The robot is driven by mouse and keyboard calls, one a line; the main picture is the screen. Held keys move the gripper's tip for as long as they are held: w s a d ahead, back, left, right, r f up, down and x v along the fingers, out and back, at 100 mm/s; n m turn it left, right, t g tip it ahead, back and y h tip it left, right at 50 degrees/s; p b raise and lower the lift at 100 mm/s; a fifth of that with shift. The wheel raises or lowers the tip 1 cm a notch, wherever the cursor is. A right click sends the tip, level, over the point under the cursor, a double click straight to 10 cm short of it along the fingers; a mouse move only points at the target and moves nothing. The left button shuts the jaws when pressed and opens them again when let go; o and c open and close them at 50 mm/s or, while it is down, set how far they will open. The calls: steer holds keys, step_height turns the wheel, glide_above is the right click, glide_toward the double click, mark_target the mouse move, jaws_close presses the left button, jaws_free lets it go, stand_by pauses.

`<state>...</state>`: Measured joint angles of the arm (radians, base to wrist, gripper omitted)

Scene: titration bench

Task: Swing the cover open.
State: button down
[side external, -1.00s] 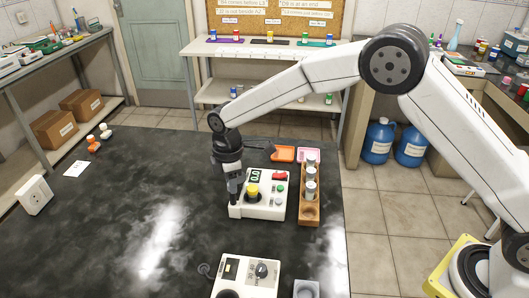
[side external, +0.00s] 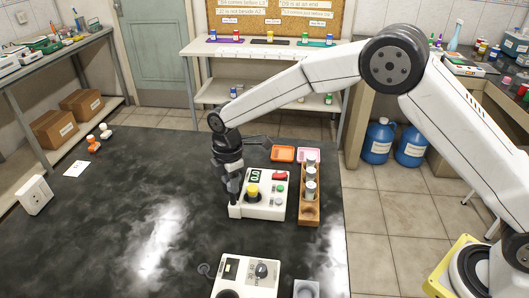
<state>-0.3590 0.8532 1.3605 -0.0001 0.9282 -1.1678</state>
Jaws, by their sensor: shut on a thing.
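A white control box (side external: 265,208) with a yellow knob (side external: 252,190), a red switch (side external: 279,175), green buttons and a small green display (side external: 255,176) stands on the black bench. My gripper (side external: 233,198) points down at the box's left edge, beside the yellow knob. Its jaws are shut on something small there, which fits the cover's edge. The cover itself is not clearly visible; the fingers and small scale hide its outline and how far it is tilted.
A wooden rack (side external: 309,203) with vials stands close to the box's right. Orange (side external: 283,154) and pink (side external: 308,155) trays lie behind. Another white device (side external: 246,272) stands in front. The bench to the left (side external: 130,220) is mostly clear.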

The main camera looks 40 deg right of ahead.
steer(key=n, duration=0.4)
steer(key=shift+n, duration=2.8)
jaws_free()
steer(key=shift+r, duration=0.15)
steer(key=shift+r, duration=3.4)
